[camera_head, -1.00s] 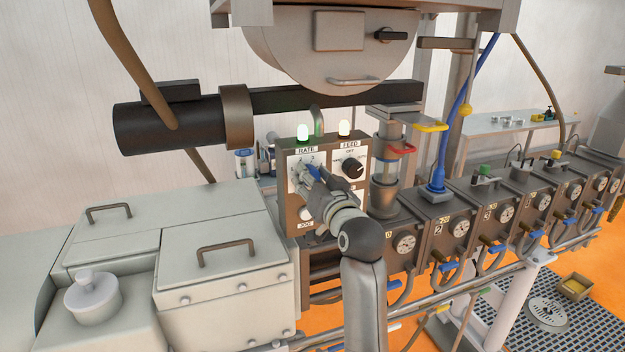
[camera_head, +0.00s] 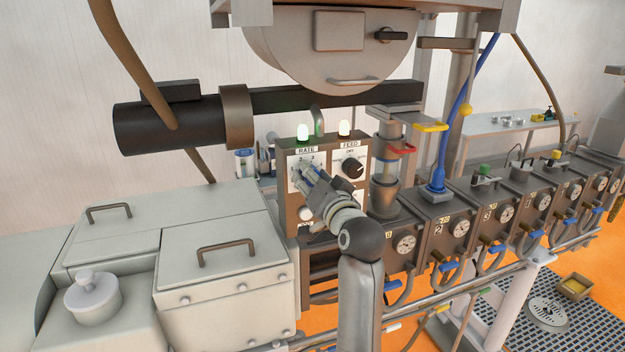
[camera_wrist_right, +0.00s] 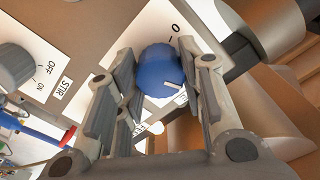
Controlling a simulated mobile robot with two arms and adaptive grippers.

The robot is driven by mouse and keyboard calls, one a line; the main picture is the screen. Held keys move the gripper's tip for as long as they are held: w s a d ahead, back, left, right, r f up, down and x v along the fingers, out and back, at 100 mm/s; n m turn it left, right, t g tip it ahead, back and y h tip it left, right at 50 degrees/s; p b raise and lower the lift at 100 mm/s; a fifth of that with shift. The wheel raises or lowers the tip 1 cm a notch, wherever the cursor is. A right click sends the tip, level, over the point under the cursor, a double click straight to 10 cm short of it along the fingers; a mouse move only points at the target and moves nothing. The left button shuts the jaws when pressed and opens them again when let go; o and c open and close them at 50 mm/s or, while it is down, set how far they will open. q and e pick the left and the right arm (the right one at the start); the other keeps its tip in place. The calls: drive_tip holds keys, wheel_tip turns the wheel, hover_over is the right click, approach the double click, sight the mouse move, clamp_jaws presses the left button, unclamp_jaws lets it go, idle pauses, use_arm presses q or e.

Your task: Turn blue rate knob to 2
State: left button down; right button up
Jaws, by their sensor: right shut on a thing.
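The blue rate knob (camera_wrist_right: 158,70) sits on a white plate on the control box (camera_head: 283,180), under the RATE label (camera_head: 307,150). My right gripper (camera_head: 308,176) reaches it from the front and hides most of it in the head view. In the right wrist view my right gripper's fingers (camera_wrist_right: 160,85) are on both sides of the knob, shut on it. A 0 is readable on the plate above the knob; other numerals are partly hidden. My left gripper is not in view.
Two lit lamps (camera_head: 303,132) stand on top of the box. A clear hopper tube (camera_head: 387,155) stands right of the box.

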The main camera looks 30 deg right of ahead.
drive_tip(key=o, duration=1)
drive_tip(key=shift+o, duration=0.2)
drive_tip(key=v, duration=0.7)
drive_tip(key=shift+s, duration=0.25)
